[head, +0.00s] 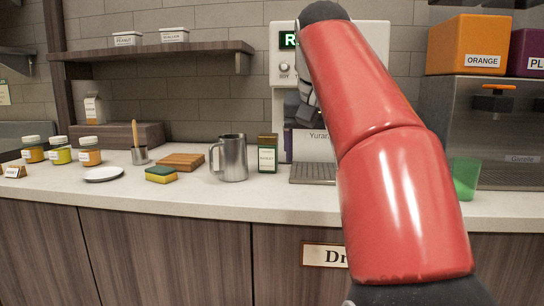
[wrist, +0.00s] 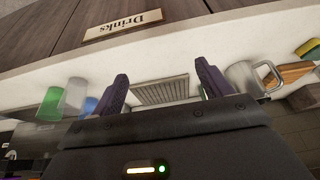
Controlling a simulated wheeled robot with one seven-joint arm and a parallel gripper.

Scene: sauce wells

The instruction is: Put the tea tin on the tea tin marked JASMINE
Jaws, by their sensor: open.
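A dark green tea tin (head: 268,156) with a pale label stands upright on the counter in the head view, between the steel pitcher and the coffee machine. Its label is too small to read. I cannot make out a second tea tin. My gripper (wrist: 162,71) is open in the wrist view, with nothing between its two dark fingers. It is over the counter by the machine's drip tray (wrist: 160,92). In the head view my red arm hides part of the machine and most of the gripper.
A steel pitcher (head: 232,158) stands left of the tin. A sponge (head: 161,174), a wooden board (head: 183,161), a white plate (head: 103,174) and several jars lie further left. A green cup (head: 466,178) stands right of my arm. The coffee machine (head: 283,62) rises behind.

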